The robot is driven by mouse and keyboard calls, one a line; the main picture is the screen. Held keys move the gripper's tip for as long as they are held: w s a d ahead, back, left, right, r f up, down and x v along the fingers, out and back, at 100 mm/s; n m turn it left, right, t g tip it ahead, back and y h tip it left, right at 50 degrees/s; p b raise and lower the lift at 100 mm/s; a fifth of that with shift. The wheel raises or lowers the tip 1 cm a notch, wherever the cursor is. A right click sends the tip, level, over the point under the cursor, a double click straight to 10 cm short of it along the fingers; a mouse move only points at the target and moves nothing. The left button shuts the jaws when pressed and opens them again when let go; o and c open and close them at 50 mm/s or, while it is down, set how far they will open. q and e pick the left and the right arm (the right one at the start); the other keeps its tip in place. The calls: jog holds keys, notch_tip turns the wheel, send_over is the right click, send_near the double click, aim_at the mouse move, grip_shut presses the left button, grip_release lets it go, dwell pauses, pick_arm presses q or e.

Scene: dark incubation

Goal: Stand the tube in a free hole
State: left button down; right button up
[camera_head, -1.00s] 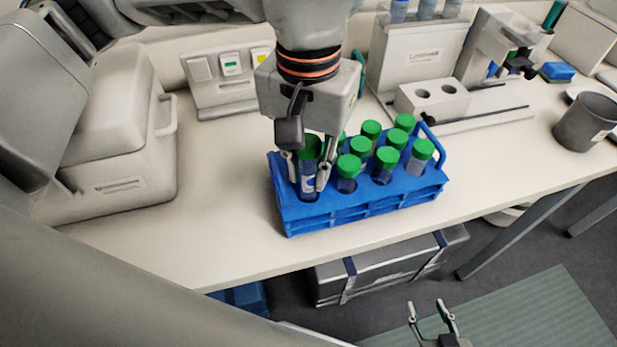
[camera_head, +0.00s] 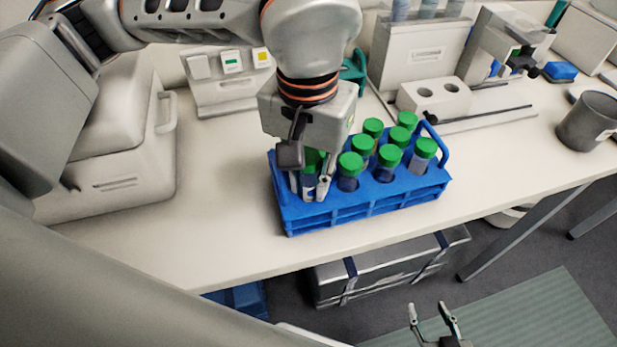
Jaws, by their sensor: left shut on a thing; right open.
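The tube (camera_head: 309,187), with a green cap and a label, is at the front left corner of the blue rack (camera_head: 345,219). My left gripper (camera_head: 309,184) is shut on it from above and partly hides the cap. The tube looks upright, with its lower end at the rack's front left hole; how deep it sits I cannot tell. Several other green-capped tubes (camera_head: 351,170) stand in the rack to the right. The rack's back left part is hidden behind my gripper. My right gripper (camera_head: 431,310) is open and empty, low in front of the bench.
A grey-white lidded machine (camera_head: 110,165) stands on the left of the bench. A white block with two holes (camera_head: 435,98) is behind the rack, and a grey cup (camera_head: 588,122) is at the right. The bench (camera_head: 205,215) is clear left of and before the rack.

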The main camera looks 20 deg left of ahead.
aim_at(309, 155)
pick_arm(q)
jog(key=c, duration=2.1)
grip_release()
jog(key=shift+s+f, duration=0.25)
jog(key=shift+f, duration=0.45)
jog(key=shift+c, duration=0.2)
jog(key=shift+w, duration=0.1)
jog(key=shift+r+p, duration=0.4)
jog(key=shift+r, duration=0.05)
notch_tip(309, 155, up, 12)
jog(key=shift+w+p, duration=0.15)
jog(key=shift+p, duration=0.25)
jog(key=shift+r, duration=0.4)
